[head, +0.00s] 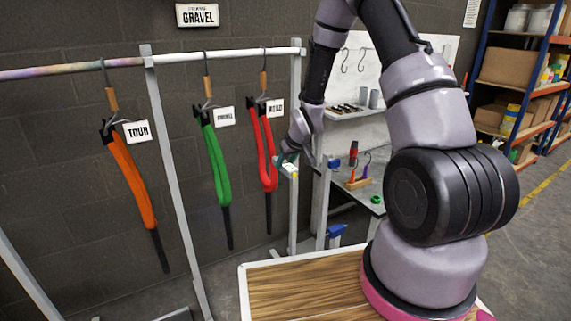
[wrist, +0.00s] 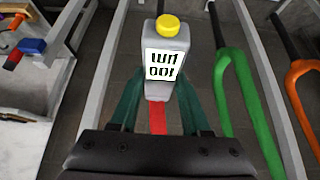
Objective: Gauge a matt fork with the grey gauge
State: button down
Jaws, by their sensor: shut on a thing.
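My gripper (wrist: 160,112) is shut on the grey gauge (wrist: 167,80), a small grey body with a yellow cap and a black-on-white display, upside down in the wrist view. In the head view my gripper (head: 287,158) is just right of the red fork (head: 265,150). A red strip, apparently this fork, shows below the gauge in the wrist view (wrist: 157,120); contact cannot be told. The green fork (head: 217,160) and orange fork (head: 132,178) hang to the left on the same rail. They also show at the right of the wrist view. Which forks are matt is unclear.
The rail (head: 225,56) stands on grey posts. Hanging tags read TOUR (head: 138,132) and ROAD (head: 275,107); the middle one is hard to read. A GRAVEL sign (head: 197,15) is on the wall. A bench with small tools (head: 359,184) and loaded shelving (head: 515,70) stand right.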

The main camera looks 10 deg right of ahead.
aim_at(296, 176)
dwell(0.3)
jog(key=shift+s+d, duration=0.4)
jog(key=shift+s, duration=0.85)
jog(key=shift+s+d, duration=0.4)
jog(key=shift+s, duration=0.9)
jog(key=shift+s+d, duration=0.4)
jog(key=shift+s, duration=0.85)
jog(key=shift+d, duration=0.1)
